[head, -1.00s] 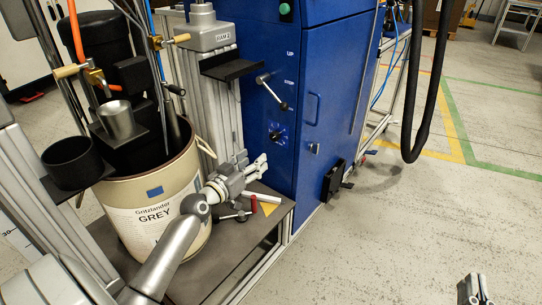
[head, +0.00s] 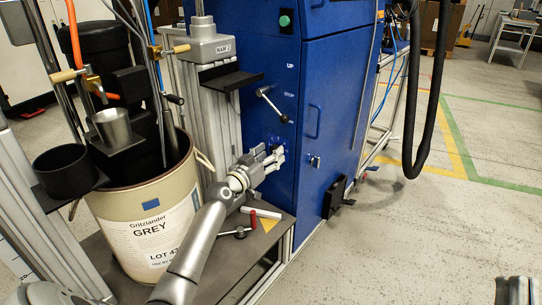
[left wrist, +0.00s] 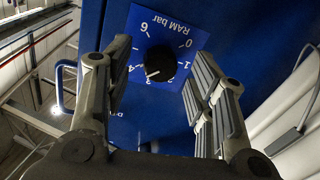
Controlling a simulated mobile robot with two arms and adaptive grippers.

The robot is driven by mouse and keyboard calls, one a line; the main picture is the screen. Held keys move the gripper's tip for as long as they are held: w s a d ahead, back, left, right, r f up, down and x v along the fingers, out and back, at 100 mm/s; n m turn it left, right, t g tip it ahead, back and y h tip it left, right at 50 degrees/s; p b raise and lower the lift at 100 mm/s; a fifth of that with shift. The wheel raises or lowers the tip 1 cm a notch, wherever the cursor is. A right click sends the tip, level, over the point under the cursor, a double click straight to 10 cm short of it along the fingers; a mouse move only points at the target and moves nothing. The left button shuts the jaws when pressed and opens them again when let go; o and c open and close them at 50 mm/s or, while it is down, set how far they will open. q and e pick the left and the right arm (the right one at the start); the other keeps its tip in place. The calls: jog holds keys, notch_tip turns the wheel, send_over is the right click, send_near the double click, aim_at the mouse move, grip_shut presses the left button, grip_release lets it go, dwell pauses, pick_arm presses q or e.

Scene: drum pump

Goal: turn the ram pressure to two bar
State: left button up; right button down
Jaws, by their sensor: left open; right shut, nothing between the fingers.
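The ram pressure dial is a blue plate marked "RAM bar" (left wrist: 150,25) with a black round knob (left wrist: 159,62); it appears upside down in the left wrist view. The knob's white mark points down-left, seemingly near the 3, which is small and hard to read. My left gripper (head: 276,158) is open, its fingers pointing at the blue cabinet front. In the left wrist view its fingertips (left wrist: 160,68) stand either side of the knob, apart from it. In the head view the gripper partly hides the dial. My right gripper (head: 517,285) is shut and empty at the bottom right.
The blue cabinet (head: 330,90) has a lever (head: 271,103) above the dial and a door handle (head: 314,121) to the right. Floor at right is clear.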

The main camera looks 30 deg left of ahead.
pick_arm(q)
jog(key=shift+w, duration=0.6)
pick_arm(e)
jog(key=shift+s+r+t, duration=0.4)
jog(key=shift+r, duration=0.15)
pick_arm(q)
jog(key=c, duration=1.1)
jog(key=shift+o, duration=0.2)
pick_arm(e)
jog(key=shift+w, duration=0.1)
